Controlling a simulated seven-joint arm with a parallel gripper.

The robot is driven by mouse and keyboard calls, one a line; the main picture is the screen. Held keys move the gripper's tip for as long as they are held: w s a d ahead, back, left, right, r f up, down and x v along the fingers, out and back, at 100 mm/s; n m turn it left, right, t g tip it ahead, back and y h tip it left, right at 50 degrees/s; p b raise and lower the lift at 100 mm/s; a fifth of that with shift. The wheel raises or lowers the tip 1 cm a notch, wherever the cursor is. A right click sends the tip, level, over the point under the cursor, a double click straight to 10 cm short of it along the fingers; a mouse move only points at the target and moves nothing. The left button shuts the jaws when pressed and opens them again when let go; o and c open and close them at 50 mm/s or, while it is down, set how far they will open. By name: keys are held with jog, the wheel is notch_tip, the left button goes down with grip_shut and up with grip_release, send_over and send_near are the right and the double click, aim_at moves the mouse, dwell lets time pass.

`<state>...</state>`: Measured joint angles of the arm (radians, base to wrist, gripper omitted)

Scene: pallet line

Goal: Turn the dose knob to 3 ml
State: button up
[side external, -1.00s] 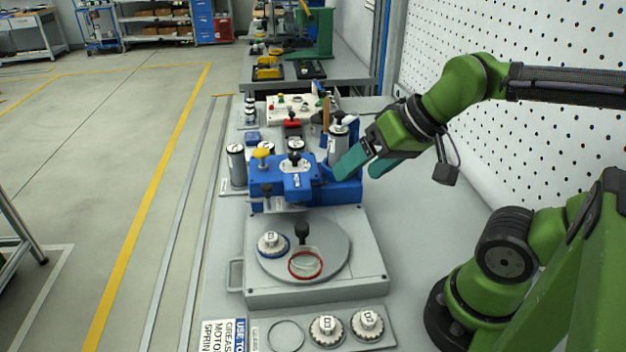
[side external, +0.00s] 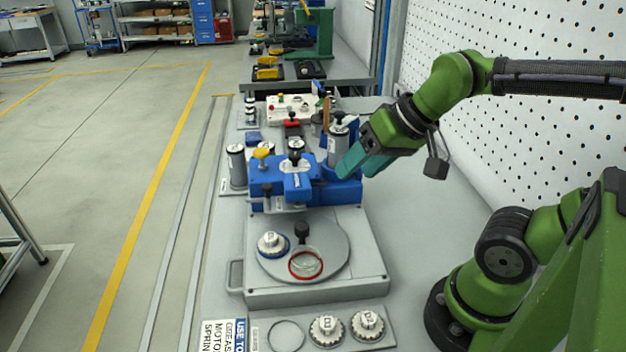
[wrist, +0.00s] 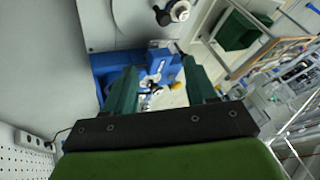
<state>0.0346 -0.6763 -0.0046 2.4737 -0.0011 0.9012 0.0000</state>
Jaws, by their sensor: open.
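A blue dosing unit (side external: 262,171) stands behind the turntable. On top it has a black knob (side external: 295,158) over a white plate (side external: 296,167); I cannot read a dose scale or tell for sure that this is the dose knob. A clear-walled cylinder (side external: 338,146) with a black top stands at the unit's right. My gripper (side external: 362,166) is open and empty, its teal fingers at the right end of the unit, in front of the cylinder's right side; contact cannot be told. In the wrist view, the blue unit (wrist: 107,66) lies beyond and between the fingers.
A yellow knob (side external: 261,153) rises at the unit's left. A grey turntable (side external: 335,262) in front carries a white lidded part (side external: 272,244), a red ring (side external: 306,263) and a black knob (side external: 303,231). A pegboard wall (side external: 520,150) bounds the right; the bench between is mostly clear.

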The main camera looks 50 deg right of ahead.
aim_at(295, 154)
jog(key=w+d+r+n+g, duration=0.1)
jog(key=w+d+r+n, duration=0.2)
jog(key=w+d+n, duration=0.35)
jog(key=w+d+r+n+g, duration=0.2)
jog(key=w+d+r+n, duration=0.15)
jog(key=w, duration=0.55)
jog(key=shift+m, duration=0.5)
jog(key=x, duration=1.6)
jog(key=shift+w+d, duration=0.15)
jog(key=shift+d, duration=0.25)
jog(key=c, duration=1.1)
jog(key=shift+o, duration=0.2)
